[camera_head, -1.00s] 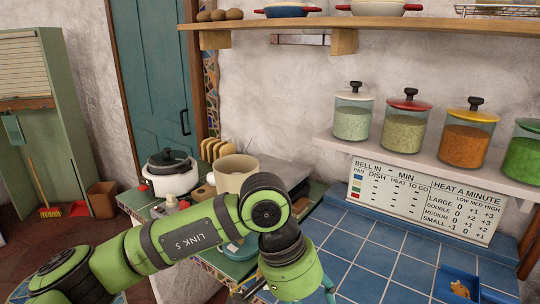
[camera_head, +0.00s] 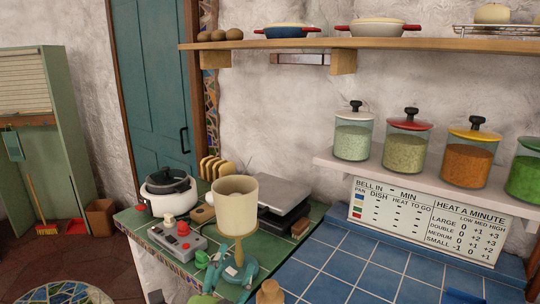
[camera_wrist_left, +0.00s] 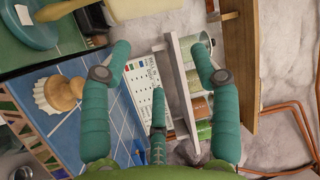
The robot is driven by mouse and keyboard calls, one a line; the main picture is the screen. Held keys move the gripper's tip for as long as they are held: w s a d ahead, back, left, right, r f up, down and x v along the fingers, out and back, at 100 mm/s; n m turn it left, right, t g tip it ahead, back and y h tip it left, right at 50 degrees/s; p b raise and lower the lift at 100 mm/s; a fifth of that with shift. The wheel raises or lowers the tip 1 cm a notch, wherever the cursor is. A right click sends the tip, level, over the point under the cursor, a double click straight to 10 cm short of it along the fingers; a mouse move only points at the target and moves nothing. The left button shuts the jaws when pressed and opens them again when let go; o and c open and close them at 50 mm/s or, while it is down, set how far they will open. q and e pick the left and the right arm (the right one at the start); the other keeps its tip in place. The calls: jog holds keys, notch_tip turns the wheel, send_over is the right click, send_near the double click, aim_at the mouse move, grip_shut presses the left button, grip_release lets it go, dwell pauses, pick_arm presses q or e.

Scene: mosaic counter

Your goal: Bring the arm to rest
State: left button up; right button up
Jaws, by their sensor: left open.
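My left gripper (camera_head: 224,270) is low in the head view, in front of the green-tiled counter end, with its green body cut off by the bottom edge. In the left wrist view, its teal fingers (camera_wrist_left: 162,62) are spread wide with nothing between them. Beyond them are the blue-tiled counter, the sign and the jar shelf. Most of the left arm is out of the head view. My right gripper is not in view.
A beige shade (camera_head: 237,207) on a stand, a grey box with buttons (camera_head: 177,240), a white pot (camera_head: 170,199) and a dark flat appliance (camera_head: 283,195) crowd the green-tiled counter. A wooden knob (camera_head: 270,292) stands near the front.

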pick_arm(q)
jog(key=s+a+f+n+g+y, duration=0.2)
jog(key=a+f+n, duration=0.1)
jog(key=f, duration=0.3)
jog(key=s+a+f+n+g+y, duration=0.1)
jog(key=s+a+f+n+g, duration=0.1)
jog(key=a+f+n+g, duration=0.3)
jog(key=s+a+f+n+g+y, duration=0.15)
jog(key=s+f+n+g, duration=0.25)
jog(key=s+f, duration=0.6)
jog(key=s+a+f+n+g, duration=0.25)
jog(key=s+f+g, duration=0.25)
jog(key=s+f, duration=0.45)
jog(key=s+f+g, duration=0.1)
jog(key=s+f, duration=0.1)
jog(key=f, duration=0.8)
jog(key=s+f, duration=0.2)
jog(key=f, duration=0.9)
jog(key=s+a+f+g, duration=0.1)
jog(key=s+a+f, duration=0.1)
jog(key=s+f, duration=1.2)
jog(key=shift+s+f, duration=0.25)
jog(key=shift+s, duration=0.15)
jog(key=shift+a+n, duration=0.1)
jog(key=shift+n, duration=0.15)
